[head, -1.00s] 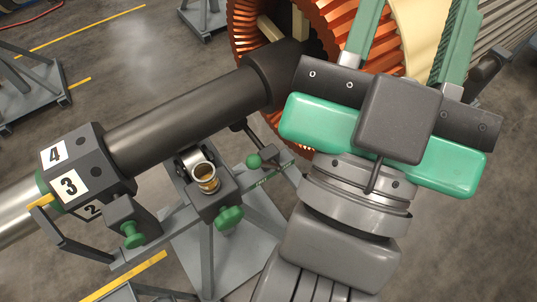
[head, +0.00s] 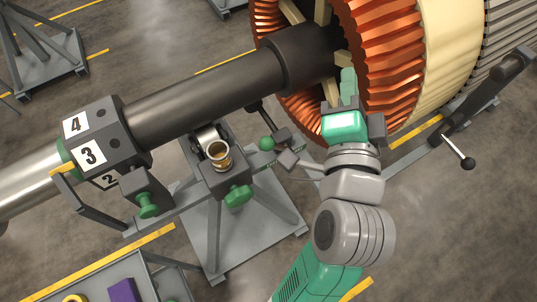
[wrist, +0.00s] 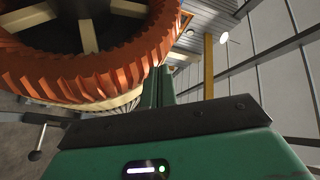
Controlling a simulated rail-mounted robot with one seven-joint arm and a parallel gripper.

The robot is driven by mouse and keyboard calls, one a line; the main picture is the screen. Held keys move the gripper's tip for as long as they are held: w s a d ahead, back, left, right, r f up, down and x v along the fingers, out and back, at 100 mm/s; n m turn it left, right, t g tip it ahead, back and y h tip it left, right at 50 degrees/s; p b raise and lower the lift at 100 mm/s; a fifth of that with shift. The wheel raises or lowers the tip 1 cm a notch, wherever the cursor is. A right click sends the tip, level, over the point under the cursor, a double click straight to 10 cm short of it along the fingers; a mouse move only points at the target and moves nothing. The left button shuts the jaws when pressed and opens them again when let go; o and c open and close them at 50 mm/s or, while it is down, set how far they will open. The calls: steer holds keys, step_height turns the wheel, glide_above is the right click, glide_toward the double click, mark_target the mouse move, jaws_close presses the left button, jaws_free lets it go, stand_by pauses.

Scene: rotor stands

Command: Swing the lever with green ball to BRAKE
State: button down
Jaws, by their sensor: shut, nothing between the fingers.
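The green ball (head: 267,143) of the lever sits beside a small grey block (head: 281,137) on the stand's cross bar, right of the brass-coloured roller (head: 218,154). A dark rod (head: 262,115) runs down toward it from the shaft. Green lettering on the bar is too small to read. My gripper (head: 348,80) is to the right of and above the ball in the head view, apart from it, in front of the copper-coloured rotor. Its green fingers are shut and empty; they also show in the wrist view (wrist: 160,84). The ball is not visible there.
The dark shaft (head: 205,102) crosses above the stand (head: 215,235). The orange finned rotor (head: 380,60) is close to my gripper. A black-ball crank (head: 467,163) stands at right. A cart (head: 90,280) holds a purple block.

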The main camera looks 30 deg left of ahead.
step_height(320, 180, down, 14)
steer(key=s+a+f+m+g+y+p, duration=0.15)
steer(key=m+g+y, duration=0.3)
steer(key=m, duration=0.45)
steer(key=m+g+y, duration=0.2)
steer(key=m, duration=0.6)
glide_toward(277, 147)
steer(key=r, duration=0.2)
steer(key=s+f+m+y+p, duration=0.1)
steer(key=s+f+m+y, duration=0.1)
steer(key=s+f+m, duration=0.2)
steer(key=m, duration=0.3)
steer(key=shift+s, duration=0.15)
steer(key=shift+f+t, duration=0.1)
steer(key=shift+t, duration=0.15)
steer(key=b+x, duration=0.1)
steer(key=x, duration=0.9)
steer(key=shift+b, duration=0.35)
